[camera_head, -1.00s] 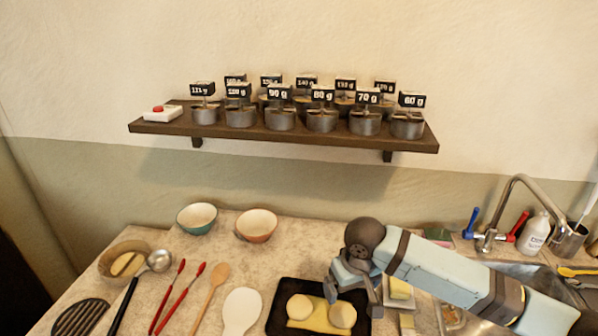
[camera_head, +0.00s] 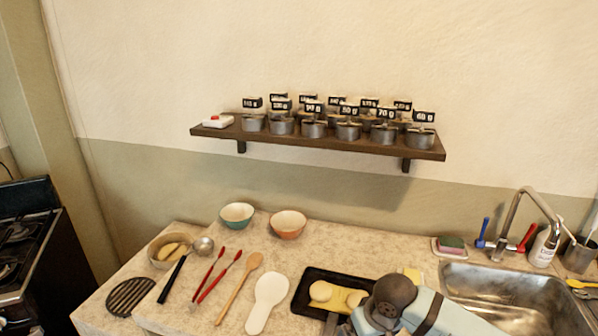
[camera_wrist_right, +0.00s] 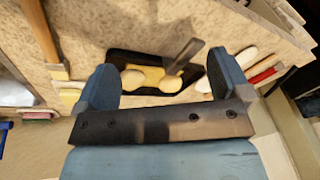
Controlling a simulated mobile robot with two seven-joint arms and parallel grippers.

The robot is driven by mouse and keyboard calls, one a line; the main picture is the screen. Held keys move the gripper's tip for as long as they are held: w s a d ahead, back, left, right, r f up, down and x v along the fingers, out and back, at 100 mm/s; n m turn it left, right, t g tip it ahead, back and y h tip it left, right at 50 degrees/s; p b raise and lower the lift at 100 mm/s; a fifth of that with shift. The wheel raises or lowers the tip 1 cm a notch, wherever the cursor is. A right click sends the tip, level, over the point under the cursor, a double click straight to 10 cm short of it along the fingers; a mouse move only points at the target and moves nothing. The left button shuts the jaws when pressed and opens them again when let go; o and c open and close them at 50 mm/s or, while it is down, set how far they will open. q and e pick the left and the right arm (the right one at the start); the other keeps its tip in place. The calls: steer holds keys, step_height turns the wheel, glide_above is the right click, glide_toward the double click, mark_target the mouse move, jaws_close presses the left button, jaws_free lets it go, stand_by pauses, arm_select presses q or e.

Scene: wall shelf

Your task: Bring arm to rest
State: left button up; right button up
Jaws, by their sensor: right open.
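My right arm comes in from the lower right of the head view and its wrist (camera_head: 395,295) covers the right part of a black tray (camera_head: 298,300). The gripper's fingertips are hidden in the head view. In the right wrist view my right gripper (camera_wrist_right: 160,88) has its two blue fingers wide apart with nothing between them. The tray (camera_wrist_right: 120,62), with yellow and pale round food on it, lies on the counter beyond the fingers. My left gripper is not in view.
The wall shelf (camera_head: 225,131) carries several labelled metal pots. Two bowls (camera_head: 237,214) (camera_head: 288,224), a white paddle (camera_head: 267,300) and other utensils lie on the counter. A sink (camera_head: 505,300) with a faucet (camera_head: 512,215) is at right, a stove (camera_head: 30,250) at far left.

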steer(key=s+a+f+t+y+p, duration=0.2)
steer(key=s+a+f+t+y, duration=0.25)
steer(key=s+f, duration=0.25)
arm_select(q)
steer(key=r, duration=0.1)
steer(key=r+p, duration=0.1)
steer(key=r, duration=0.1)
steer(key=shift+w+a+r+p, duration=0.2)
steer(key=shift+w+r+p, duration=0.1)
arm_select(e)
steer(key=s+d+f+t+h, duration=0.1)
steer(key=s+d+f+t, duration=0.1)
steer(key=s+d, duration=0.3)
steer(key=s+d+f+t+h, duration=0.2)
steer(key=s+d, duration=0.3)
steer(key=s, duration=0.3)
steer(key=shift+s+d+f, duration=0.15)
steer(key=shift+s+f, duration=0.2)
steer(key=shift+f, duration=0.5)
steer(key=shift+t, duration=0.25)
